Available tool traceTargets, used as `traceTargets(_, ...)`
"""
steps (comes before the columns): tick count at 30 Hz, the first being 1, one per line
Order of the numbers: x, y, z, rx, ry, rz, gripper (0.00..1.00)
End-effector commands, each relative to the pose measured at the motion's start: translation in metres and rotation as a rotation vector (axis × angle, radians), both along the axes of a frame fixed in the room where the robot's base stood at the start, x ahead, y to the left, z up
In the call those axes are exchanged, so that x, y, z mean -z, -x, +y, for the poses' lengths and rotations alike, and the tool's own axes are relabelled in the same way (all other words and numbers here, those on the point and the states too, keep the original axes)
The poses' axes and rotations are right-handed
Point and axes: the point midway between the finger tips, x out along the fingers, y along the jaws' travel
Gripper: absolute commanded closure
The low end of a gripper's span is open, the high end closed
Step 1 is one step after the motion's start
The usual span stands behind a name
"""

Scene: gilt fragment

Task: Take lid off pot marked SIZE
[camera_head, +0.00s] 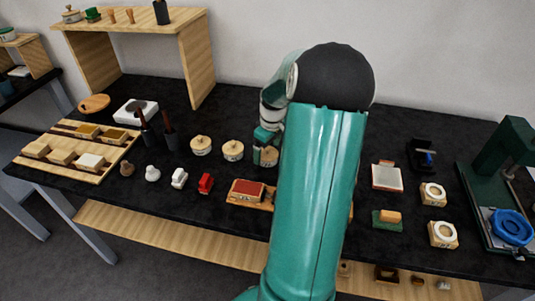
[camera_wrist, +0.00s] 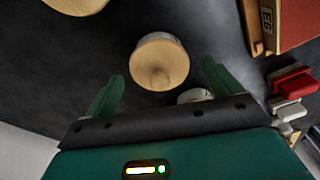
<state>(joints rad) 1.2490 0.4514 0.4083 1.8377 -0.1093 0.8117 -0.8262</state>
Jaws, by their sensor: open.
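Three small pale pots with round wooden lids and knobs stand in a row on the black table: a left pot (camera_head: 201,147), a middle pot (camera_head: 233,151) and a right pot (camera_head: 268,157), partly hidden by my arm. Their labels are too small to read, so I cannot tell which is marked SIZE. My gripper (camera_head: 268,136) is above the right end of the row. In the wrist view, my gripper (camera_wrist: 162,72) is open, its green fingers apart on either side of a lidded pot (camera_wrist: 160,60), seen from above. I see no contact.
Another pale pot (camera_wrist: 195,96) is partly hidden behind my gripper's body. A wooden tray with a red pad (camera_head: 248,191), a red block (camera_head: 205,183) and white pieces (camera_head: 179,178) stand in front of the pots. A wooden shelf (camera_head: 197,62) rises behind at left.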

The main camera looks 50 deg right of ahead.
Motion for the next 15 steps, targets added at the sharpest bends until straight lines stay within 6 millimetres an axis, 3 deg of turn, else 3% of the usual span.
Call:
traceTargets(5,-0.0002,0.0000,-0.0001,0.000,0.000,0.000,0.10)
traceTargets(12,-0.0004,0.0000,-0.0001,0.000,0.000,0.000,0.57)
traceTargets(15,-0.0004,0.0000,-0.0001,0.000,0.000,0.000,0.58)
